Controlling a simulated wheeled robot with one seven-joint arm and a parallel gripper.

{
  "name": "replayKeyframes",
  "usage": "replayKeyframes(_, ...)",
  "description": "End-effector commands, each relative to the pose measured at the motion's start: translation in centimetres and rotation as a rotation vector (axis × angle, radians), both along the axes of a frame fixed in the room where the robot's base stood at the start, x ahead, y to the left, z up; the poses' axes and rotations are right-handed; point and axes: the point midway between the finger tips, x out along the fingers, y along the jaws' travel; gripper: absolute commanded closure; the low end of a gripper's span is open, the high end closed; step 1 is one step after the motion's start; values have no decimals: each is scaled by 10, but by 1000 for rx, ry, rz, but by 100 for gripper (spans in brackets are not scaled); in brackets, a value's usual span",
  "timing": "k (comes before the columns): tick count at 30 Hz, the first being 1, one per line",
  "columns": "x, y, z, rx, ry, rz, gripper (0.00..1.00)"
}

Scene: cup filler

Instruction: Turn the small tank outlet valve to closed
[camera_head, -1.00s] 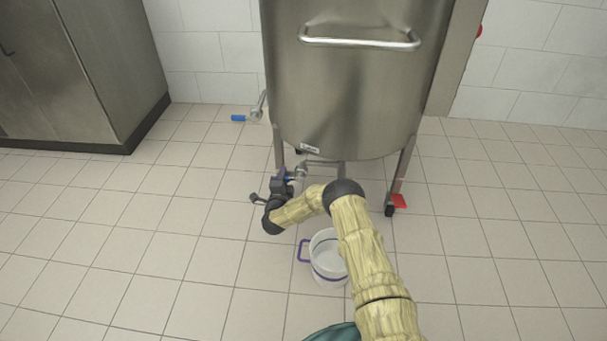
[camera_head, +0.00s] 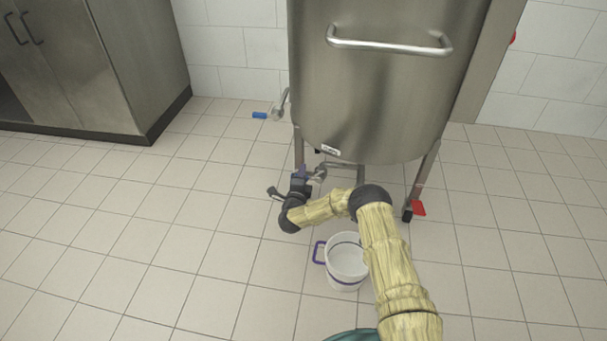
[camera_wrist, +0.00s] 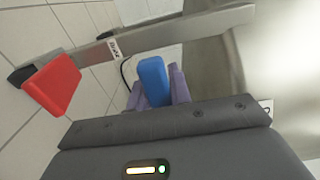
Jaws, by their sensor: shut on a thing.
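The steel tank (camera_head: 385,100) stands on legs in the head view. Its low outlet valve (camera_head: 319,172) sits on a pipe beneath the tank, at the front left. My gripper (camera_head: 302,171) is at this valve, beside the tank's left leg. In the wrist view, the valve's blue handle (camera_wrist: 154,80) lies between the purple fingers of my gripper (camera_wrist: 158,92), which is shut on it. In the head view the handle is hidden by my gripper, and the valve's exact angle cannot be told.
A white bucket (camera_head: 345,265) with a purple handle stands on the floor below my arm. Another blue-handled valve (camera_head: 267,114) sticks out left of the tank. A red pedal-like part (camera_head: 418,208) is by the right leg. A steel cabinet (camera_head: 95,70) stands left; floor between is clear.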

Motion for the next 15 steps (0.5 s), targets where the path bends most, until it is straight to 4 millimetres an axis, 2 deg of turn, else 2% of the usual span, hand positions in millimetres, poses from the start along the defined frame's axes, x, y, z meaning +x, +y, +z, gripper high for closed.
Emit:
replayKeyframes(1, 0, 1, 1, 5, -2, 2, 100)
replayKeyframes(2, 0, 1, 1, 5, -2, 2, 76)
replayKeyframes(5, 0, 1, 1, 4, -1, 1, 58)
replayKeyframes(15, -2, 0, 1, 1, 0, 0, 58)
